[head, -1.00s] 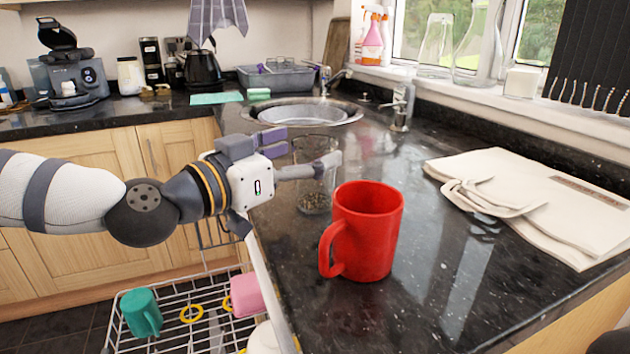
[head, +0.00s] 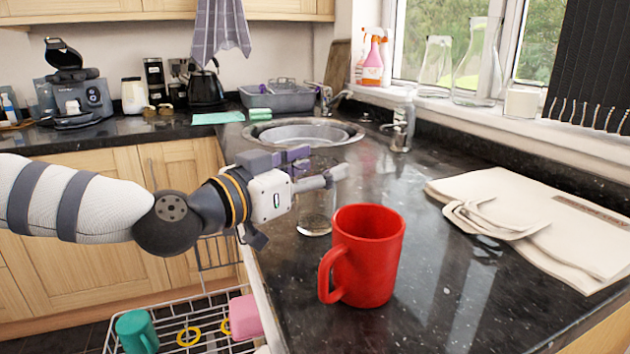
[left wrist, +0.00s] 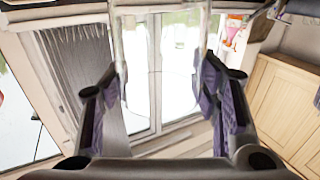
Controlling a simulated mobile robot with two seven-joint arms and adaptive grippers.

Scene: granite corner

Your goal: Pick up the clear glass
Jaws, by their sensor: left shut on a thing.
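The clear glass (head: 315,216) stands upright on the dark granite counter, behind the red mug. My left gripper (head: 319,170) comes in from the left and is shut on the upper part of the glass, a finger on either side. The fingers partly hide its upper part, and its base appears to rest on the counter. In the left wrist view the see-through glass (left wrist: 160,72) shows faintly between the two finger pads. My right gripper is not in view.
A red mug (head: 369,258) stands close in front of the glass, its handle to the left. Folded cloth (head: 560,215) lies at the right. The sink (head: 300,134) is behind. An open dishwasher rack (head: 190,325) with cups is below left.

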